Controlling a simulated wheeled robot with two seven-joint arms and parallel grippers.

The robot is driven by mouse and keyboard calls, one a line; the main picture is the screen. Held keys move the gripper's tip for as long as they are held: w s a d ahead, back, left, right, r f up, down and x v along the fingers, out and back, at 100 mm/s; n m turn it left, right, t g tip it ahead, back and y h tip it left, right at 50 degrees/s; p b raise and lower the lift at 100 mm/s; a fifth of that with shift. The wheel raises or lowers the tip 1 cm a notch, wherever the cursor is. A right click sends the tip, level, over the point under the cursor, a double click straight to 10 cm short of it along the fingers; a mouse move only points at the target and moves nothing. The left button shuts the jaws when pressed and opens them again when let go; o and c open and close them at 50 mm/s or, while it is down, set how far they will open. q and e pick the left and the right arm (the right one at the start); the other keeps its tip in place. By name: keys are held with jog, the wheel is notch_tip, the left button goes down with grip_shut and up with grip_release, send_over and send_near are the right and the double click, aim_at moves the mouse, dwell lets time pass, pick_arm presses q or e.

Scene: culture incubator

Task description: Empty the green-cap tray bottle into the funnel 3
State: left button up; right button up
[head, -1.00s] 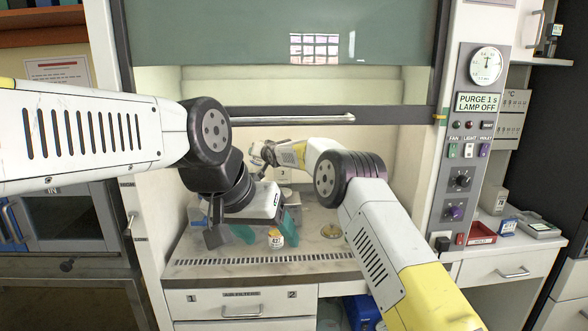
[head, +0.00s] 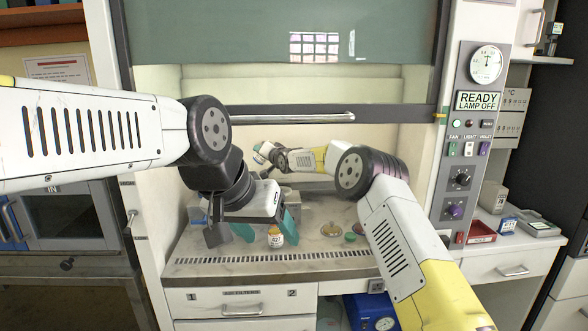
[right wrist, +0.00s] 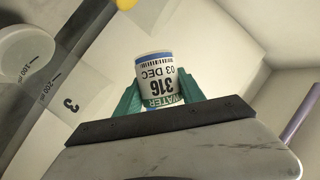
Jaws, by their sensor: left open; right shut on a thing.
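My right gripper (right wrist: 160,95) is shut on a bottle (right wrist: 160,82) with a white label reading "WATER 316 03 DEC", upside down in the right wrist view; no cap shows on it. In the head view my right gripper (head: 260,154) is deep in the hood, small and partly hidden by my left arm's side. A marking "3" (right wrist: 69,104) and a pale round vessel with a "100 mL" scale (right wrist: 28,58) show left of the bottle. A green disc like a cap (head: 350,237) lies on the bench. My left gripper (head: 268,229) is open, low over the bench.
A small bottle labelled 421 (head: 276,239) stands by the left fingers; I cannot tell whether it is between them. A brass-coloured disc (head: 331,230) lies right of it. The panel display (head: 478,101) reads "READY LAMP OFF".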

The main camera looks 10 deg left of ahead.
jog(key=shift+r+m+y+p, duration=0.3)
jog(key=shift+m+p, duration=0.2)
jog(key=shift+p, duration=0.15)
jog(key=shift+f+m+t+y+p, duration=0.3)
jog(key=shift+f+m+p, duration=0.15)
jog(key=shift+m, duration=0.25)
dwell(0.5)
jog(key=shift+a+r+m+t+y+p, duration=0.1)
jog(key=shift+r+m+t+y+p, duration=0.25)
jog(key=shift+m+p, duration=0.3)
jog(key=shift+r+m+t+y+p, duration=0.15)
jog(key=shift+r+m+p, duration=0.3)
jog(key=shift+m, duration=0.4)
dwell(1.0)
jog(key=shift+w+d+r+m+t+p, duration=0.15)
jog(key=shift+d+r+m+t+p, duration=0.2)
jog(key=shift+d+m+p, duration=0.35)
dwell(0.6)
jog(key=shift+r+m+t+p, duration=0.35)
jog(key=shift+m+t, duration=0.1)
jog(key=shift+m, duration=0.55)
dwell(0.4)
jog(key=shift+f+m, duration=0.3)
jog(key=shift+m, duration=0.4)
